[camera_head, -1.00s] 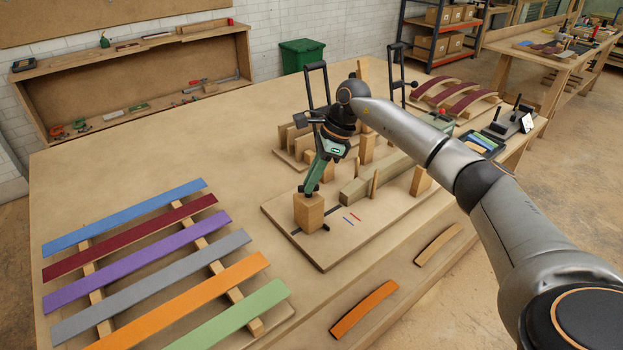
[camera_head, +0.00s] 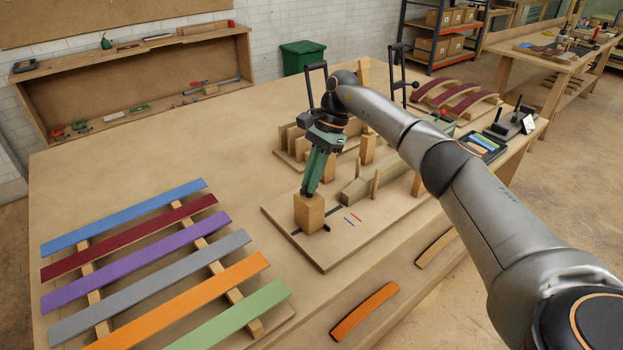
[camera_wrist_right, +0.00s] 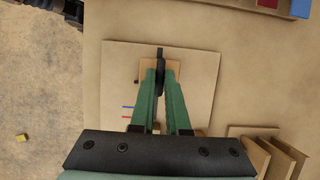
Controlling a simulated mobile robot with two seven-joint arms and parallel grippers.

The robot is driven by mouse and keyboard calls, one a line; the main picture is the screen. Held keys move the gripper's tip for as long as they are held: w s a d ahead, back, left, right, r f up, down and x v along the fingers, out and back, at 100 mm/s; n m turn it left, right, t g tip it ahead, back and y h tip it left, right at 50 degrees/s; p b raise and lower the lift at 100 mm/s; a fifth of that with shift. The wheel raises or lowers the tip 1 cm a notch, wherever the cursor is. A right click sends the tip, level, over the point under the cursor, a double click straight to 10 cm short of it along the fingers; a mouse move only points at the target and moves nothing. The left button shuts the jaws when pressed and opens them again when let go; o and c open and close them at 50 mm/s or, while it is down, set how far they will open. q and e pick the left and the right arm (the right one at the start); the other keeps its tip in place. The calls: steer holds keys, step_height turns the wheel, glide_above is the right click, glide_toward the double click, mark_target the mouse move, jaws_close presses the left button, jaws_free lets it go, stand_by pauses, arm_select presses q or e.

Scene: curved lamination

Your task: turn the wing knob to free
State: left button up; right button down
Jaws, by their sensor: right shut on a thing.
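The wing knob (camera_wrist_right: 160,56) is black and sits on top of a wooden block (camera_head: 309,214) on the fixture board (camera_head: 335,255). In the wrist view it stands between the fingertips, its long side running up and down the picture. In the head view the fingers mostly hide it. My right gripper (camera_head: 307,190) points down from above the block and is shut on the knob; its green fingers also show in the wrist view (camera_wrist_right: 160,88). My left gripper is not in view.
A red mark (camera_head: 356,217) and a blue mark (camera_head: 349,222) lie on the board beside the block. A dark slot runs under the block. Wooden pegs and a long wooden form (camera_head: 358,190) stand behind to the right. Coloured strips (camera_head: 150,285) lie on a rack at left.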

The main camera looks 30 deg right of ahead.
steer(key=shift+f, duration=0.1)
steer(key=c, duration=0.9)
jaws_free()
steer(key=shift+d+r, duration=0.1)
steer(key=shift+r, duration=0.3)
steer(key=p+v, duration=0.2)
steer(key=v, duration=0.9)
steer(key=shift+r, duration=0.4)
steer(key=shift+s+d+f, duration=0.1)
